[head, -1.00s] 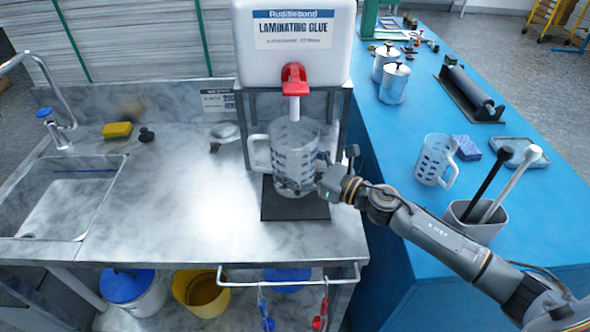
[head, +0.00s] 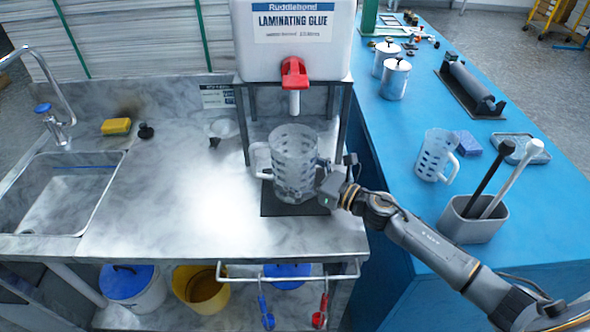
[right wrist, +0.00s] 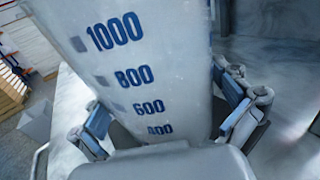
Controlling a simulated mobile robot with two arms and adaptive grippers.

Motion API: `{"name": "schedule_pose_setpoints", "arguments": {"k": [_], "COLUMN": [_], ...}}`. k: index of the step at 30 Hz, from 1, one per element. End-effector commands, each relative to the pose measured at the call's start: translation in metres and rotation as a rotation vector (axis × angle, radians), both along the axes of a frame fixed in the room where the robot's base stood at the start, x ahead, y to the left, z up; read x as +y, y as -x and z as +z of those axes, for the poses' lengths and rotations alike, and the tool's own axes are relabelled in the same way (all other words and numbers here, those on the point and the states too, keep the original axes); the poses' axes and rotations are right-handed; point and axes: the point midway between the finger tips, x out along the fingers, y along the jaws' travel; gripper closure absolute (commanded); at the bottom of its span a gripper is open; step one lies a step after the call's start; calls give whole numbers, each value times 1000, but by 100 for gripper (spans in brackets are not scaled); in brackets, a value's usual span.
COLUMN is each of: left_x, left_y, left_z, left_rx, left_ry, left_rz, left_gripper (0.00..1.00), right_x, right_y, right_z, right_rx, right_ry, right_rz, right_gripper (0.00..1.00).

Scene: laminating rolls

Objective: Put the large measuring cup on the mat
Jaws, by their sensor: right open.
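The large measuring cup (head: 293,160) is clear, with its handle to the left. It stands upright under the glue spout and appears to rest on the dark mat (head: 278,209). My right gripper (head: 322,176) is at the cup's right side, open, with a finger on each side of it. In the right wrist view the cup's wall (right wrist: 150,60) with blue numbers fills the middle, between the fingers of my right gripper (right wrist: 168,118). The fingertips are partly hidden, so contact is hard to tell. My left gripper is not in view.
The glue container (head: 292,50) with its red tap (head: 293,72) hangs over the cup. A second measuring cup (head: 434,157) and a grey holder (head: 470,224) stand on the blue table at right.

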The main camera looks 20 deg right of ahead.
Motion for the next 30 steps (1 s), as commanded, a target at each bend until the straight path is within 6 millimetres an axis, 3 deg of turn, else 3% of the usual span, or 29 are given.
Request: {"name": "schedule_pose_setpoints", "arguments": {"k": [6,21,30], "left_x": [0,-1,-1], "left_y": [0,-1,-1], "left_z": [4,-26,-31], "left_rx": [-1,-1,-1], "left_ry": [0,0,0], "left_rz": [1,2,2], "left_gripper": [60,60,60], "right_x": [-2,-56,-72], "right_y": [2,73,93], "right_z": [3,-1,2], "right_rx": [2,4,1], "right_ry": [0,0,0], "right_rz": [0,0,0], "right_gripper": [0,0,0]}}
